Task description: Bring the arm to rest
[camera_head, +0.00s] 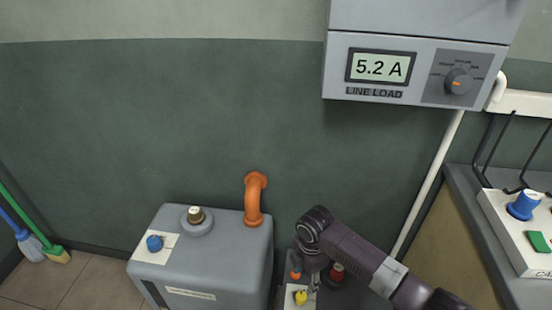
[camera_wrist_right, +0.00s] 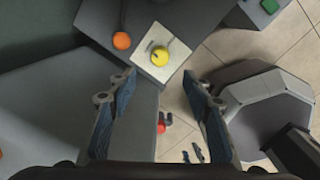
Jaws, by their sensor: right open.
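My right arm comes in from the lower right in the head view. Its gripper (camera_head: 308,272) hangs pointing down above a small stand with a yellow knob (camera_head: 300,297). In the right wrist view my right gripper (camera_wrist_right: 168,82) is open, with its two blue-padded fingers wide apart and nothing between them. The yellow knob also shows there (camera_wrist_right: 160,56) on a pale plate (camera_wrist_right: 170,44), beyond the fingertips and apart from them. My left gripper is in neither view.
A grey tank (camera_head: 225,262) with an orange pipe (camera_head: 253,200) and blue knob (camera_head: 154,243) stands left of the gripper. A wall box (camera_head: 410,60) reads 5.2 A. A panel with a blue knob (camera_head: 524,205) and green button (camera_head: 539,242) is at right. Brooms (camera_head: 50,245) lean far left.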

